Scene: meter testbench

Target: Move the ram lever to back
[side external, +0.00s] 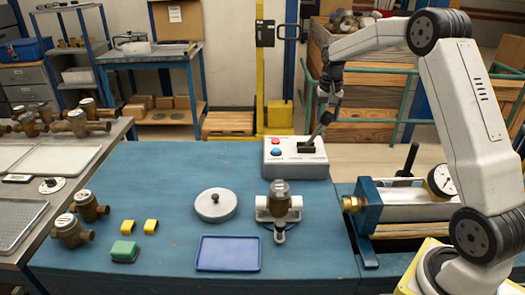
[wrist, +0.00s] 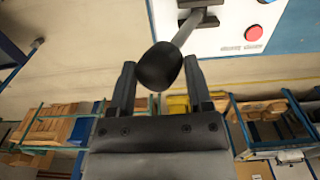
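The ram lever (side external: 318,133) rises from a black slot plate (side external: 306,148) on the white control box (side external: 296,170), leaning to the right in the side view. Its black rounded knob (wrist: 160,67) shows in the wrist view, at the end of a grey rod (wrist: 187,28). My gripper (wrist: 160,75) is at the knob, with one finger on each side of it and little or no gap. I cannot tell whether the fingers press on it.
A red button (wrist: 254,33) and a blue button (side external: 275,152) sit on the box. A brass meter (side external: 279,195), round lid (side external: 215,204) and blue tray (side external: 228,253) stand in front.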

